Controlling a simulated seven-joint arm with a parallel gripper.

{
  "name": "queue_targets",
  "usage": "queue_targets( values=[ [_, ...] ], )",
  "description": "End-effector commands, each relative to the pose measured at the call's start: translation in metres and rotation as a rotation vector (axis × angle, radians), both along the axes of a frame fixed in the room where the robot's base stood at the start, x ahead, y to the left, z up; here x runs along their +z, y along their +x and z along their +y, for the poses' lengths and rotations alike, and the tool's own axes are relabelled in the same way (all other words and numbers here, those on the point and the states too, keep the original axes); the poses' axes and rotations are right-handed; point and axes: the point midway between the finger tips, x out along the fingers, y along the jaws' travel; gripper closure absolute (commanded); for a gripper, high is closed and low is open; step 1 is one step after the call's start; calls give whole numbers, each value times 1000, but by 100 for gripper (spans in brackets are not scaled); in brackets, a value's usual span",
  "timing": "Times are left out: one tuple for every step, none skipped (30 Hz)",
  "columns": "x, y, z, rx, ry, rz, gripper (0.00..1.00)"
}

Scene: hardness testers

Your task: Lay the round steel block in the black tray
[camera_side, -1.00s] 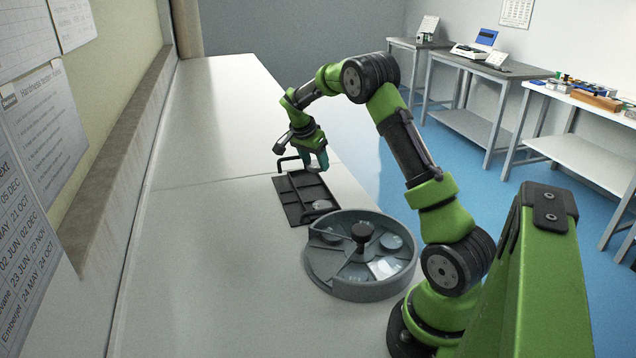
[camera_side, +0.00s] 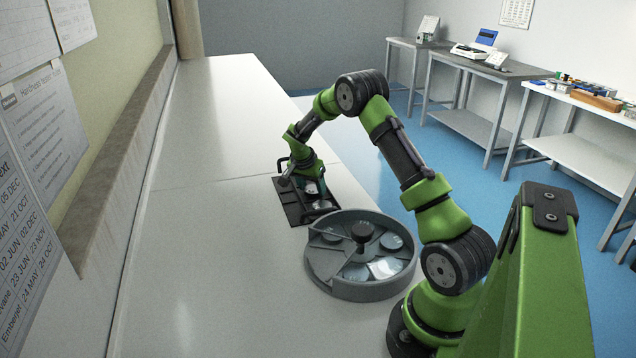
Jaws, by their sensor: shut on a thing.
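The black tray (camera_side: 293,214) lies on the bench, with thin dividers making compartments. My gripper (camera_side: 314,190) is low over the tray's right part, pointing down. It is shut on the round steel block (camera_side: 312,188), of which only a small pale patch shows between the fingers. Whether the block touches the tray floor cannot be told. Another small silvery round piece (camera_side: 322,205) lies in the tray's near right compartment, close to the fingers.
A round grey divided dish (camera_side: 340,289) with a dark centre knob (camera_side: 362,232) stands just in front of the tray and holds several shiny pieces. The bench to the left and behind is clear. A wall ledge runs along the left.

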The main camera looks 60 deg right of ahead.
Motion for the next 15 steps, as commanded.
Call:
queue_targets(
  values=[
    [1, 1, -1, 1, -2, -3, 83],
    [2, 1, -1, 0, -2, -3, 83],
    [2, 1, -1, 0, -2, -3, 83],
    [2, 1, -1, 0, -2, -3, 83],
    [2, 1, 0, 1, -2, -3, 83],
    [1, 1, 0, 1, -2, -3, 83],
    [0, 1, 0, 1, -2, -2, 83],
    [-1, 1, 0, 1, -2, -2, 83],
    [-2, 1, 0, 1, -2, -2, 83],
    [-2, 0, 0, 0, 0, -1, 37],
    [-2, 0, 0, 0, 0, -1, 32],
    [-2, 0, 0, 0, 0, -1, 31],
    [-2, 0, 0, 0, 0, -1, 31],
    [-2, 0, 0, 0, 0, -1, 31],
    [-2, 0, 0, 0, 0, -1, 31]
  ],
)
